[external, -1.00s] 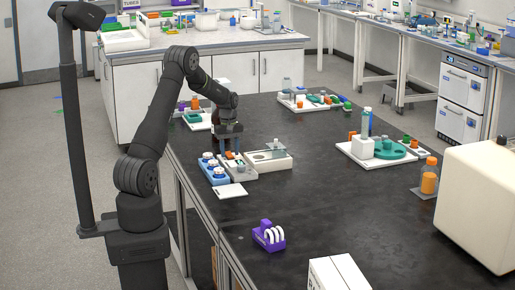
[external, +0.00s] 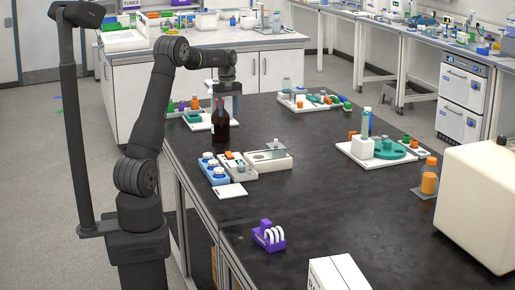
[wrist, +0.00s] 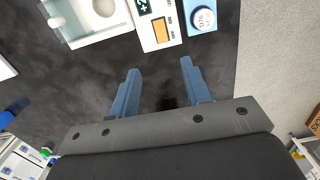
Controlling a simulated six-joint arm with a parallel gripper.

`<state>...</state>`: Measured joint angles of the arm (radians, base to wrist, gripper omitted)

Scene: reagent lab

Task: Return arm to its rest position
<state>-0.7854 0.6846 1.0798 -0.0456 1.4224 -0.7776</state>
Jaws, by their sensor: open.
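My gripper (external: 227,96) is raised above the left part of the black bench, pointing down. In the wrist view its two blue fingers (wrist: 159,68) are spread apart, with bare dark bench between their tips. A dark brown bottle (external: 220,128) stands upright below my gripper in the external view. The bottle is not clear in the wrist view; only a small dark patch shows between the finger bases. My arm is bent at the elbow, with its forearm about level.
The middle of the black bench (external: 325,195) is clear.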

